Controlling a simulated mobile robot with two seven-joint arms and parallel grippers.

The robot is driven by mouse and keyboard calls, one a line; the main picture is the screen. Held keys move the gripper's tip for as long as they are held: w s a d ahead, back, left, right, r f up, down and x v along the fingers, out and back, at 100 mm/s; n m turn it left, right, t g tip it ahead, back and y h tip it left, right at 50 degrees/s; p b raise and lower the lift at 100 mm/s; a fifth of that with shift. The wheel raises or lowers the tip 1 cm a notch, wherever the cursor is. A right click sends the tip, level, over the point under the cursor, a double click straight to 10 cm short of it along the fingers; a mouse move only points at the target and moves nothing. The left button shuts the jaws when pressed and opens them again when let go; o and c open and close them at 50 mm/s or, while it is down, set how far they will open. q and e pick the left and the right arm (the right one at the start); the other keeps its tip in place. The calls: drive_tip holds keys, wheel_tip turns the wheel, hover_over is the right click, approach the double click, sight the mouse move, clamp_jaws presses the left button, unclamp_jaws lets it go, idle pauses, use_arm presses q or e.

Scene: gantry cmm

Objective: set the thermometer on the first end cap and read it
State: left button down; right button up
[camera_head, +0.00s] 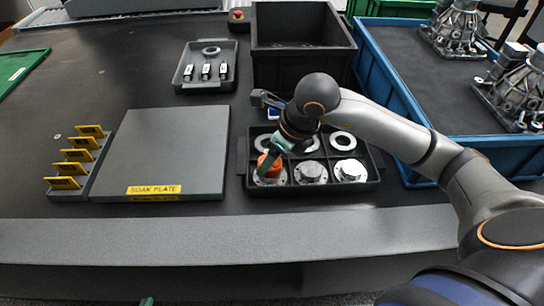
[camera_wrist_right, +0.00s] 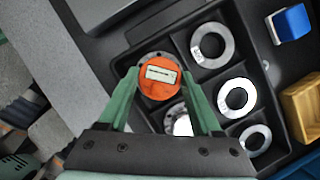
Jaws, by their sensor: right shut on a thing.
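The orange thermometer (camera_head: 268,163) is upright over the front-left end cap (camera_head: 270,180) in a black compartment tray (camera_head: 330,188). My right gripper (camera_head: 270,158) is shut on it. In the right wrist view the thermometer (camera_wrist_right: 160,76) is between the green fingers, its pale display face toward the camera; no reading is legible. The cap's metal flange shows around it; I cannot tell whether they touch. Other end caps sit in the front-middle (camera_head: 311,172) and front-right (camera_head: 350,171) compartments. Only a green tip of my left gripper (camera_head: 146,301) shows at the bottom edge.
Metal rings (camera_head: 342,141) fill the tray's back row. The grey soak plate (camera_head: 165,150) and yellow-tagged rack (camera_head: 75,165) stand left. A small tray (camera_head: 183,84), black bin (camera_head: 257,75) and blue-rimmed crate (camera_head: 395,100) stand behind and right.

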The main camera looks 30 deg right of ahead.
sight(277, 163)
drive_tip(key=o, duration=1.4)
use_arm(q)
drive_tip(key=shift+w+r, duration=0.3)
drive_tip(key=shift+r, duration=0.15)
use_arm(e)
drive_tip(key=p+v, duration=0.1)
drive_tip(key=v, duration=0.2)
drive_tip(key=shift+r, duration=0.35)
use_arm(q)
drive_tip(key=s+f, duration=0.1)
drive_tip(key=s+g+p, duration=0.1)
drive_tip(key=s+f+g, duration=0.1)
drive_tip(key=shift+s+d+f, duration=0.1)
drive_tip(key=shift+d+f, duration=0.15)
drive_tip(key=shift+f, duration=0.1)
use_arm(e)
drive_tip(key=v, duration=0.8)
drive_tip(key=shift+s+d+r, duration=0.1)
drive_tip(key=shift+s+r, duration=0.1)
